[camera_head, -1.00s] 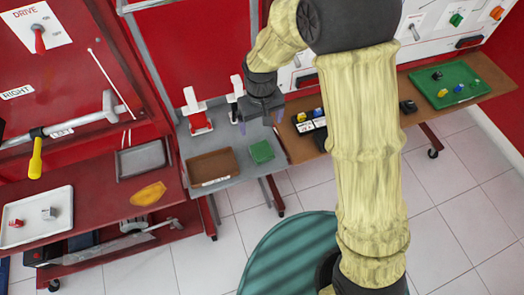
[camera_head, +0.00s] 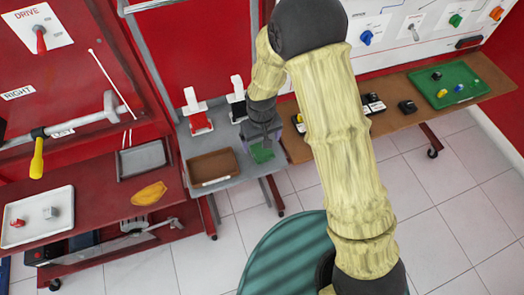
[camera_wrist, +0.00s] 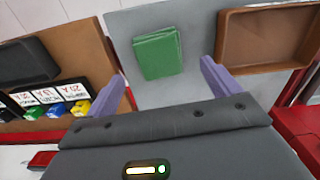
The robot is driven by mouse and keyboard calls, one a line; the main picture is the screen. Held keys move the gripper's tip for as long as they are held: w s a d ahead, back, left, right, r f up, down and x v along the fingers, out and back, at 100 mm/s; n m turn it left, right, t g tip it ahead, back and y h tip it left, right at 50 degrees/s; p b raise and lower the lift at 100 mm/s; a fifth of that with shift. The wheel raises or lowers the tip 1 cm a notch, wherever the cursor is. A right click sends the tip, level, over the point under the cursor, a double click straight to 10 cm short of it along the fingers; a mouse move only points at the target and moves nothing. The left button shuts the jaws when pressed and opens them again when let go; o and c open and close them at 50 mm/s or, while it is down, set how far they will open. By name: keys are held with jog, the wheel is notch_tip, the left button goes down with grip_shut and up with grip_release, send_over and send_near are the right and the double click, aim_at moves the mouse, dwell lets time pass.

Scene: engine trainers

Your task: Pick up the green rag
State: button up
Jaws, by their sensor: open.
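The green rag (camera_head: 262,153) lies folded flat on the grey table (camera_head: 232,179), to the right of a brown tray. In the wrist view the green rag (camera_wrist: 158,54) shows whole, beyond and between the fingertips. My gripper (camera_head: 261,140) is above the rag and partly hides it in the head view. In the wrist view my gripper (camera_wrist: 166,80) has its two purple fingers spread apart with nothing between them. A gap of unclear size separates it from the rag.
The brown tray (camera_head: 212,180) sits just left of the rag. Red (camera_head: 200,122) and black (camera_head: 238,108) items stand at the grey table's back. A brown bench (camera_head: 394,124) with labelled boxes adjoins on the right. A yellow cloth (camera_head: 149,194) lies on the red bench.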

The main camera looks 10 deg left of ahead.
aim_at(262, 150)
jog(key=shift+f+p, duration=0.3)
jog(key=shift+f, duration=2.05)
jog(key=c, duration=1.1)
jog(key=shift+o, duration=0.2)
jog(key=shift+r, duration=0.1)
notch_tip(262, 150, up, 10)
jog(key=shift+b, duration=0.3)
